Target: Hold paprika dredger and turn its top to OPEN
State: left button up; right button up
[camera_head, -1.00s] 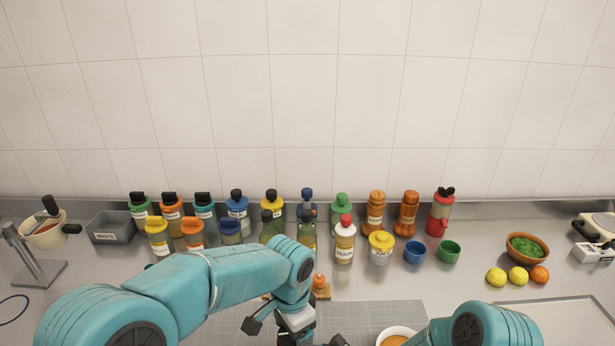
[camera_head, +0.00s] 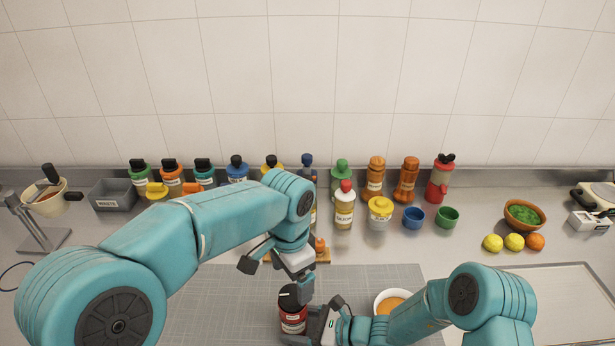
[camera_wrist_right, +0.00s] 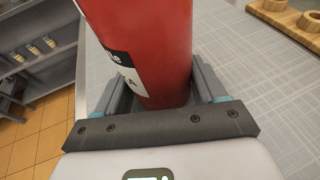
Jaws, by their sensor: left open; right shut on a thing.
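The paprika dredger (camera_head: 293,318) is a red jar with a black top and a pale label, standing upright low in the head view. My right gripper (camera_head: 318,325) is shut around its body from the right. In the right wrist view the red body (camera_wrist_right: 160,40) fills the space between the two grey fingers, with part of a black and white label showing; its top is out of that frame. My left gripper (camera_head: 276,278) is open, with its fingers spread just above the dredger's top. One finger hangs close over the top; I cannot tell whether they touch.
A grey gridded mat (camera_head: 220,310) lies below the arms. A bowl of orange contents (camera_head: 391,302) stands right of the dredger. Several bottles and shakers line the back, including a white bottle with a red cap (camera_head: 344,210). A small orange-topped item on a wooden block is partly hidden behind my left gripper.

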jog(key=o, duration=1.2)
jog(key=shift+o, duration=0.2)
jog(key=shift+d, duration=0.15)
